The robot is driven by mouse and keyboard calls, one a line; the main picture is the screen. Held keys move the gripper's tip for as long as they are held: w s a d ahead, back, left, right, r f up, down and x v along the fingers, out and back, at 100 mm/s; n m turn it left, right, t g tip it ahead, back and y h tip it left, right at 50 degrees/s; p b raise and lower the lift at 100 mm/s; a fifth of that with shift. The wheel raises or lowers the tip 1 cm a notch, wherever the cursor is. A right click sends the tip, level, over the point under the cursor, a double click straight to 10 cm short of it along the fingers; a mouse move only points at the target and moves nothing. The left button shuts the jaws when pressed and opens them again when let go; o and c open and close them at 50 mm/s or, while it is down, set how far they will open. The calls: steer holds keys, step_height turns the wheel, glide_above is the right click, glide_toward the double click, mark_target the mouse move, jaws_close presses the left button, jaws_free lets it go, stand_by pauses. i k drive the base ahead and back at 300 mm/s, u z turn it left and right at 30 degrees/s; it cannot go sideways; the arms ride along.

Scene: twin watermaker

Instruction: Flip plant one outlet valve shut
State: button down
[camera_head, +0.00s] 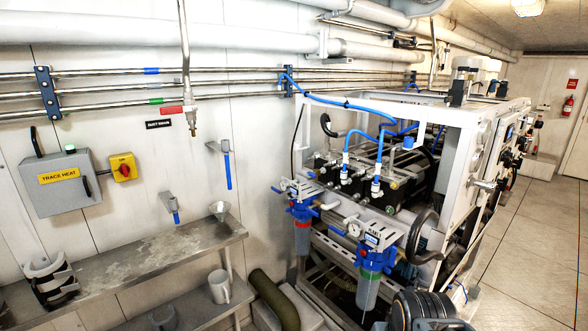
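A white-framed watermaker unit (345,105) stands right of centre. Two blue-topped filter housings hang on its front: a left one (302,212) with a red band and a right one (372,262) with a grey-green lower part.
The floor (535,235) at right is clear.

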mark_target(344, 233)
steer(key=k, duration=0.65)
steer(key=u, duration=0.25)
steer(key=i, duration=0.3)
steer(key=u, duration=0.65)
steer(key=i, duration=1.2)
steer(key=z, duration=0.05)
